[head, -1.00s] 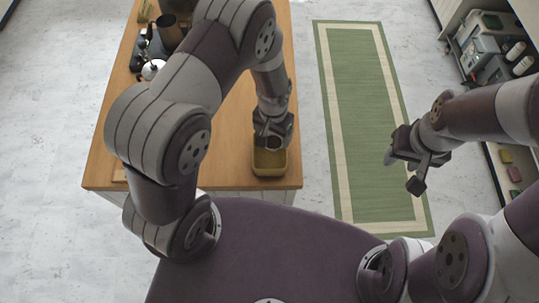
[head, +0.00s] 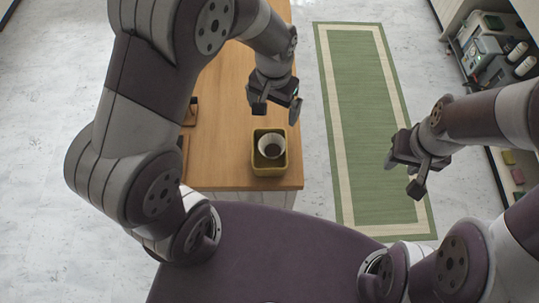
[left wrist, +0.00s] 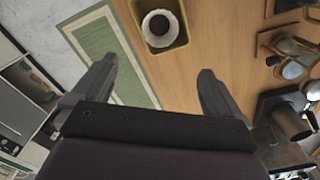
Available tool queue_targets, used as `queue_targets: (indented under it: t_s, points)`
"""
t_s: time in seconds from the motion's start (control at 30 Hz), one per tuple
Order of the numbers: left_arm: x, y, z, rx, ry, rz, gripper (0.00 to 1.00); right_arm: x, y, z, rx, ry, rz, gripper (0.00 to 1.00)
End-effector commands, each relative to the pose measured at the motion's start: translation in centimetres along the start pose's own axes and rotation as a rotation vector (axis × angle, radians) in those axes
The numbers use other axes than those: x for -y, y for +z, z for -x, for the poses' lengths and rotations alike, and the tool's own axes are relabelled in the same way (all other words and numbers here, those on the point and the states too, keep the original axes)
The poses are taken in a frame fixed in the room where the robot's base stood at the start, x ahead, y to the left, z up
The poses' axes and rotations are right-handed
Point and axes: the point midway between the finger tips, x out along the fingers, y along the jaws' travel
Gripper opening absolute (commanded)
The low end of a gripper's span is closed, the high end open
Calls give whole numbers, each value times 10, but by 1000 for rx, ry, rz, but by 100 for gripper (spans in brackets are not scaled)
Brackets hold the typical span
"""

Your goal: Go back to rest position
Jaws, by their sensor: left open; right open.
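My left gripper (head: 275,106) is open and empty, above the wooden cart top behind a yellow bin. In the left wrist view its two fingers (left wrist: 158,92) are spread wide with nothing between them. My right gripper (head: 403,173) is open and empty, over the floor at the right by the green rug. The yellow bin (head: 258,168) stands near the front right corner of the cart and holds a white filter or cup with a dark inside (head: 271,145). The bin also shows in the left wrist view (left wrist: 183,38), apart from the fingers.
The wooden cart top (head: 223,150) is bare around the bin. My left arm hides much of its left side. The left wrist view shows glass vessels (left wrist: 292,69) and a dark machine (left wrist: 283,112). A green rug (head: 360,110) and a shelf of goods (head: 495,55) lie right.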

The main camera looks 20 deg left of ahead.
Motion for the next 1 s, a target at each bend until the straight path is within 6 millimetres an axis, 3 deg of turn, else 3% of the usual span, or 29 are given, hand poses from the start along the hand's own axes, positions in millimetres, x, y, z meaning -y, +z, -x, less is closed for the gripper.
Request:
queue_targets:
  t_s: [0.6,0.7,1.0]
  points:
    - [0,-2,5,-13,0,0,100,0,0,-1,0,0,0,43]
    - [1,18,-2,-14,1,4,100,0,0,-3,0,0,0,43]
    - [40,98,-26,-96,-6,176,100,0,6,-54,0,0,0,43]
